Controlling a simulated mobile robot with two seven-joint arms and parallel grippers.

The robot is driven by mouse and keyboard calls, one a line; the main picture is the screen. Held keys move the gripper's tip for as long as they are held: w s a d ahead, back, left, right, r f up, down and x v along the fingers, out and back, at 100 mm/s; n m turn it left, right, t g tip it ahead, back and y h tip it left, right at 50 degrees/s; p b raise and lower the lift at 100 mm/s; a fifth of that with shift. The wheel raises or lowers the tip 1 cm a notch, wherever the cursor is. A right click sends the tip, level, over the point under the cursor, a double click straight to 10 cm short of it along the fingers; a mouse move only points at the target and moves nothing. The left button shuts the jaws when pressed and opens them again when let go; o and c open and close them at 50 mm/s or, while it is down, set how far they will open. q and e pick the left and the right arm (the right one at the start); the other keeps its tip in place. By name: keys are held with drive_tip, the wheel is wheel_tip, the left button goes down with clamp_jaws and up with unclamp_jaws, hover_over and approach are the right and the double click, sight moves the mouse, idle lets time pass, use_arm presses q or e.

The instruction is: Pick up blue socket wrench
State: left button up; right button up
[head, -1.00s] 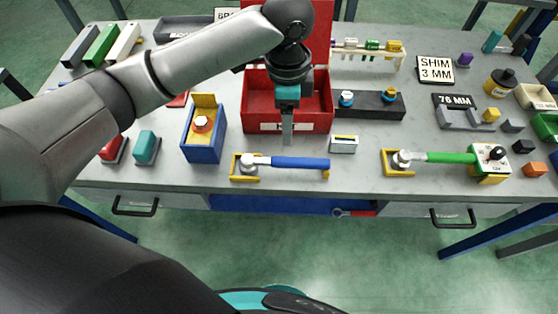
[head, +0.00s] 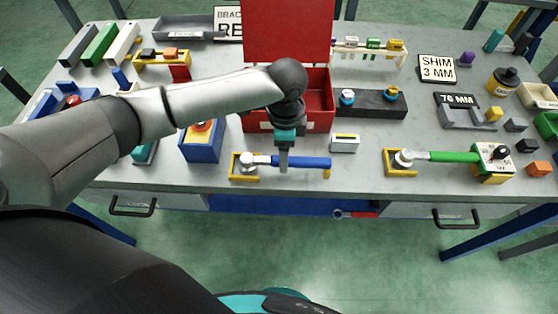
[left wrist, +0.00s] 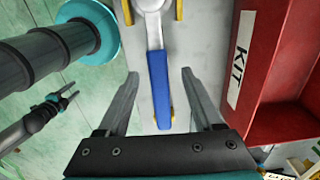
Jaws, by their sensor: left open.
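The blue socket wrench (head: 300,162) lies across the front of the bench, its metal head at the left in a yellow holder (head: 236,172). My left gripper (head: 284,168) is above the blue handle, in front of the red box. In the left wrist view, the open fingers of my left gripper (left wrist: 159,75) are on either side of the blue handle (left wrist: 158,85), with gaps to both. What looks like my right gripper (left wrist: 68,96) shows small at the left of that view; its jaw state is unclear.
The red kit box (head: 318,92) with its raised lid stands just behind my left gripper. A blue block holder (head: 203,145) is to the left, and a small grey box (head: 345,143) is to the right. A green-handled wrench (head: 450,156) lies further right.

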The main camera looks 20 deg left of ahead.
use_arm(q)
drive_tip(key=shift+s+d+f, duration=0.1)
drive_tip(key=shift+f, duration=1.4)
drive_tip(key=shift+c, duration=0.4)
clamp_jaws()
